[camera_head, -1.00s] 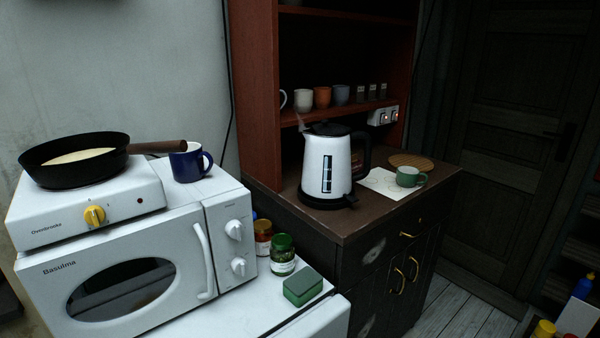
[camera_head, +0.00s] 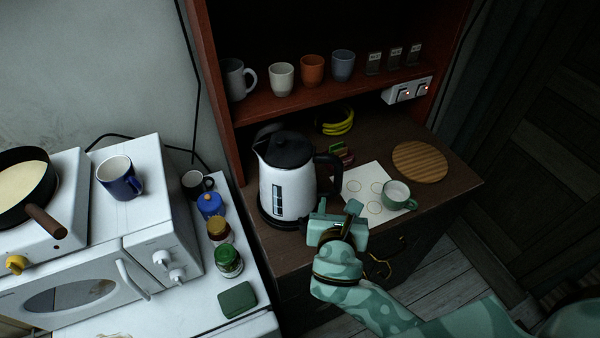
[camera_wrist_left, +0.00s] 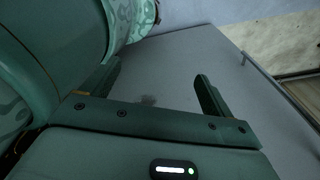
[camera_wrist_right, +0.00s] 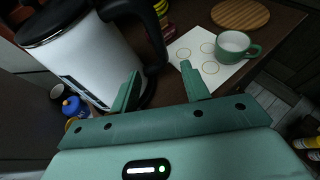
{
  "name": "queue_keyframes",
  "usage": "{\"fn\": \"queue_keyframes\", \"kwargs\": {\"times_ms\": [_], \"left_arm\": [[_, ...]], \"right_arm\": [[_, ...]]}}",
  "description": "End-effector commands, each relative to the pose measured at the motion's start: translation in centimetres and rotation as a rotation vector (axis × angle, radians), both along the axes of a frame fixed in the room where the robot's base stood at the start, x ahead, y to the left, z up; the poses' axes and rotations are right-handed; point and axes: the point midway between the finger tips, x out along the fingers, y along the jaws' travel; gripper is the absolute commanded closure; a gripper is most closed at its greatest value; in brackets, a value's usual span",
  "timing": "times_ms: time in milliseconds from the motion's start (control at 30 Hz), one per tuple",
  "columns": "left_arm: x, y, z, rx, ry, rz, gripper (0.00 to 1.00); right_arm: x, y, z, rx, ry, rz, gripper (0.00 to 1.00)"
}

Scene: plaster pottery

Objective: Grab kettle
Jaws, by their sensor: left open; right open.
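The kettle (camera_head: 286,188) is white with a black lid, black handle and black base. It stands upright on the dark brown cabinet top in the head view. In the right wrist view the kettle (camera_wrist_right: 88,58) fills the upper left, its handle towards the middle. My right gripper (camera_head: 335,212) is open and empty, in front of the kettle's lower right side. In the right wrist view my right gripper's fingers (camera_wrist_right: 160,88) point towards the kettle's base and the paper. My left gripper (camera_wrist_left: 155,85) is open and empty in the left wrist view, and is not in the head view.
A green mug (camera_head: 397,197) sits on white paper (camera_head: 362,186) right of the kettle, near a round wooden board (camera_head: 420,162). Several cups stand on the red shelf (camera_head: 270,108) behind. Jars and a green sponge (camera_head: 237,299) are on the white surface at left.

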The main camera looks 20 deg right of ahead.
Motion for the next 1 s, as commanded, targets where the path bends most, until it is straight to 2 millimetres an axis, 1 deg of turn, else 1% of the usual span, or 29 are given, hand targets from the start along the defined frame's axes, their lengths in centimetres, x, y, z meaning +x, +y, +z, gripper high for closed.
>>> {"fn": "queue_keyframes", "kwargs": {"times_ms": [67,133,200,300,367,433,567,667,700,800,900,1000], "left_arm": [[0.3,0.1,-0.1,0.001,-0.006,0.001,0.13],[0.0,0.2,-0.2,0.003,-0.001,0.001,0.13],[-0.7,0.4,-0.4,0.005,0.010,0.001,0.13],[-1.9,0.6,-0.5,0.008,0.027,0.000,0.13],[-2.1,0.7,-0.6,0.010,0.032,0.000,0.13],[-1.9,0.7,-0.6,0.009,0.029,0.000,0.13],[-0.6,0.5,-0.6,0.007,0.008,-0.001,0.13],[0.2,0.3,-0.5,0.003,-0.004,-0.002,0.13],[0.2,0.2,-0.5,0.003,-0.004,-0.002,0.13],[-0.1,0.1,-0.8,0.000,0.000,-0.002,0.13],[-0.3,0.0,-0.8,0.000,0.003,-0.003,0.13],[-0.3,-0.1,-0.8,-0.001,0.003,-0.002,0.13]], "right_arm": [[1.6,-0.8,-0.8,-0.003,0.000,-0.001,0.54],[3.2,-1.5,-1.5,-0.002,0.000,-0.001,0.54],[4.7,-2.1,-2.2,-0.001,-0.001,-0.001,0.54],[6.3,-2.8,-3.0,0.002,0.000,-0.001,0.54],[7.0,-3.1,-3.4,0.003,0.000,-0.001,0.54],[7.5,-3.4,-3.6,0.005,0.000,-0.001,0.54],[8.4,-3.8,-3.8,0.004,0.000,-0.002,0.54],[10.0,-4.4,-4.1,0.004,0.000,-0.002,0.54],[10.6,-4.6,-4.2,0.003,0.000,-0.002,0.54],[11.8,-5.1,-5.0,0.004,0.002,-0.001,0.54],[12.4,-5.4,-5.2,0.005,0.002,-0.001,0.54],[12.4,-5.4,-5.2,0.006,0.002,0.000,0.54]]}}
